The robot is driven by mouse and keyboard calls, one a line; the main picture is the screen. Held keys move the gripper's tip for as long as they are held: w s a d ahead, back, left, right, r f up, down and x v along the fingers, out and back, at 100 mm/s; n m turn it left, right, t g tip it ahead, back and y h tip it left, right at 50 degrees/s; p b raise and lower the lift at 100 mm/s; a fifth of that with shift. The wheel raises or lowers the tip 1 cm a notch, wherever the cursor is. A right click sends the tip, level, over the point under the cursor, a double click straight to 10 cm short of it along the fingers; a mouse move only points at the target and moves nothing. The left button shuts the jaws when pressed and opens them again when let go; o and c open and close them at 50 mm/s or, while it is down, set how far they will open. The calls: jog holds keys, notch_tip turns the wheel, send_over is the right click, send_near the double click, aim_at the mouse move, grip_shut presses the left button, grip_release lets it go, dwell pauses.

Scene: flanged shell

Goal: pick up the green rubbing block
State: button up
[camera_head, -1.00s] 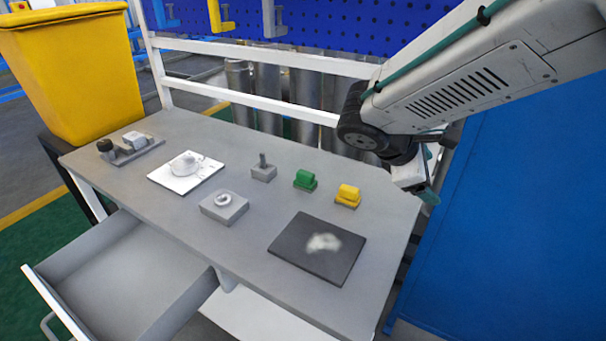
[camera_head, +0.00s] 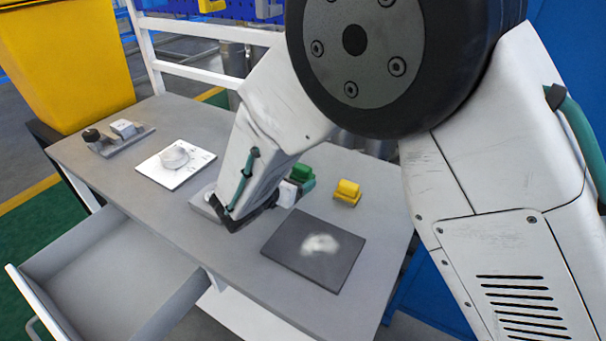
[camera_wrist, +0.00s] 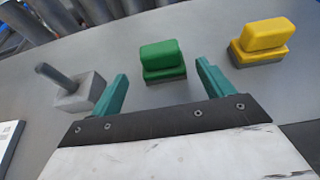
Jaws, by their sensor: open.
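The green rubbing block (camera_wrist: 162,60) stands on the grey table, with a green upper part on a darker base. In the wrist view it sits just beyond and between the tips of my gripper (camera_wrist: 160,80), whose teal fingers are spread apart with nothing between them. In the head view the green block (camera_head: 301,173) is partly hidden behind my arm, and my gripper (camera_head: 296,193) is close in front of it. I cannot tell the height of the fingertips above the table.
A yellow block (camera_wrist: 262,40) stands right of the green one. A grey block with a peg (camera_wrist: 82,90) is on the left. A dark mat (camera_head: 313,251) with a pale patch lies in front. A white plate (camera_head: 176,164) and an open drawer (camera_head: 110,270) are further left.

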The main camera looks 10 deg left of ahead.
aim_at(300, 176)
jog(key=x, duration=0.4)
jog(key=shift+w+d+f, duration=0.15)
jog(key=shift+w+d, duration=0.05)
jog(key=shift+d, duration=0.05)
jog(key=c, duration=1.1)
